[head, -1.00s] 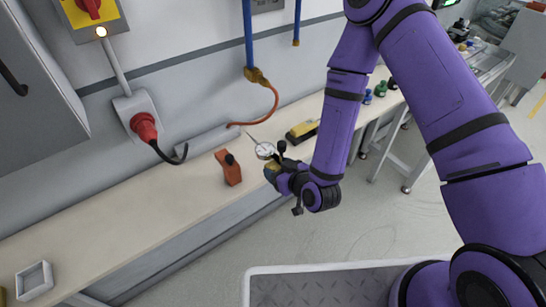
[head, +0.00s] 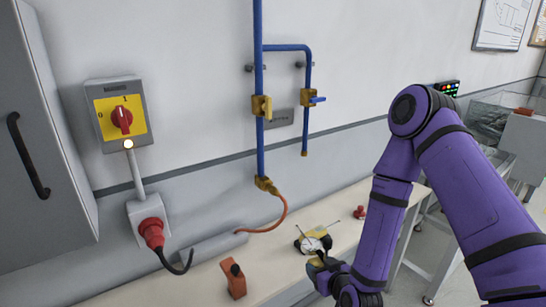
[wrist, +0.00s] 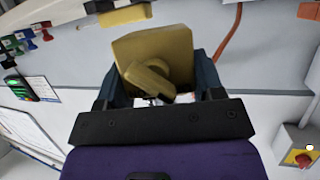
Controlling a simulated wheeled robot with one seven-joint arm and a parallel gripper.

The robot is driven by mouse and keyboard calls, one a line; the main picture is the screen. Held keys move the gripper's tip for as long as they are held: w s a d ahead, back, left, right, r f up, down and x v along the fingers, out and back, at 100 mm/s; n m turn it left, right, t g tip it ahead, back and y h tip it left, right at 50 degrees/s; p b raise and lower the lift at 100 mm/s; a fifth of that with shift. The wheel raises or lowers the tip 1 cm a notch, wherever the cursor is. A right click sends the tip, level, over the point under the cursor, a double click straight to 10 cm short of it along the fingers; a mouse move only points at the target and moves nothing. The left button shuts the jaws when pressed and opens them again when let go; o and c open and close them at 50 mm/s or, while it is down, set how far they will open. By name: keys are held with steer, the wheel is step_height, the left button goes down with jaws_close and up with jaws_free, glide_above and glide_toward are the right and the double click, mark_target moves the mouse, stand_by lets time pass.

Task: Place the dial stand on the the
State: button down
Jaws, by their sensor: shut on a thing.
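The dial stand shows a round white dial face (head: 312,245) with thin rods in the head view. My gripper (head: 318,264) is at its base, above the bench. In the wrist view a dull yellow block (wrist: 152,50), which looks like the stand's base, sits between the two dark fingers of my gripper (wrist: 160,80). The fingers are shut on it. The arm hides most of the stand's lower part. The task does not name the place for it clearly.
The pale bench (head: 275,262) runs along the wall. An orange block (head: 233,279) stands left of my gripper, and a small red object (head: 360,212) lies farther back. A yellow and black object (head: 320,232) is behind the dial.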

steer(key=w+d+r+m+h, duration=0.1)
steer(key=w+d+m+h, duration=0.1)
steer(key=d, duration=0.6)
steer(key=w+d+m+h, duration=0.2)
steer(key=w+d, duration=0.3)
steer(key=d, duration=0.3)
steer(key=shift+d+r+t+h, duration=0.3)
steer(key=shift+d+r+t, duration=0.05)
steer(key=shift+r+t, duration=0.05)
steer(key=shift+d, duration=0.1)
steer(key=shift+w, duration=0.1)
stand_by(1.0)
